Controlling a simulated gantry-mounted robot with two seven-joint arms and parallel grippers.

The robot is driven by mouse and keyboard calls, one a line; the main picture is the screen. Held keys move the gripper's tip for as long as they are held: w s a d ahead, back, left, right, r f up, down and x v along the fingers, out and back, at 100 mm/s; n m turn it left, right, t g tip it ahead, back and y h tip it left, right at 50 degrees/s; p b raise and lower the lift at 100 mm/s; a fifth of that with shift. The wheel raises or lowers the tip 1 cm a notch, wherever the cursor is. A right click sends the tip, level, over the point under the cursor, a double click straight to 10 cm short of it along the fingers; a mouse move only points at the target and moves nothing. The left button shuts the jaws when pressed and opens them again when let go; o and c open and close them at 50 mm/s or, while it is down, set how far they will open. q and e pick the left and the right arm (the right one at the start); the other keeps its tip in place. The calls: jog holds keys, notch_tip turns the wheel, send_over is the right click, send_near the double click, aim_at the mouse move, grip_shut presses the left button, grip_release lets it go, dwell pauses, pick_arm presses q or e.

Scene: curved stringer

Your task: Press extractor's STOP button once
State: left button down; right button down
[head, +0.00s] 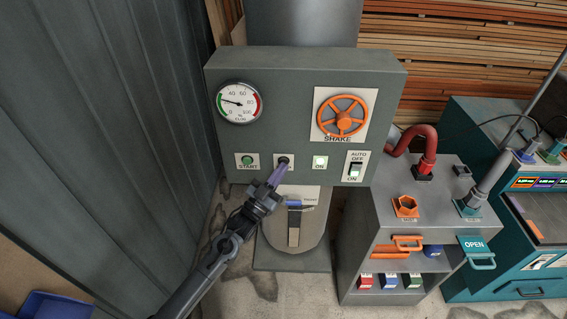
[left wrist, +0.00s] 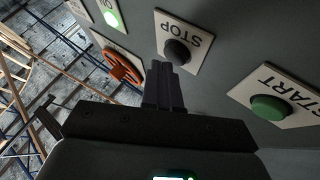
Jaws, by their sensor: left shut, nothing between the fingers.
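The extractor (head: 300,75) is a grey box with a row of controls along its lower front. The STOP button (left wrist: 178,52) is a dark round knob on a white plate marked STOP. In the head view the STOP button (head: 283,160) shows just above my left fingertips, which hide the plate's label. My left gripper (head: 280,171) is shut and empty, its fingers pointing up at the button. In the left wrist view the left fingertips (left wrist: 163,70) end close beside the button. I cannot tell whether they touch it. My right gripper is not in view.
A green START button (head: 247,160) is left of STOP. A lit ON lamp (head: 320,162) and an AUTO/OFF/ON switch (head: 355,170) are to the right. An orange SHAKE wheel (head: 341,117) and a gauge (head: 239,102) sit above. A grey cabinet (head: 390,210) stands at right.

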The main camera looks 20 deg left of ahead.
pick_arm(q)
jog(key=shift+w+a+b, duration=0.15)
jog(key=shift+w+b, duration=0.25)
dwell(0.4)
dwell(0.4)
jog(key=shift+s+d+p, duration=0.25)
jog(key=shift+s+p, duration=0.5)
jog(key=shift+s, duration=0.05)
jog(key=s+p, duration=0.1)
jog(key=s+d+p, duration=0.1)
jog(key=s, duration=0.1)
jog(key=s+p, duration=0.1)
jog(key=shift+s+d+p, duration=0.3)
jog(key=shift+s+p, duration=0.05)
jog(key=shift+s, duration=0.05)
dwell(0.7)
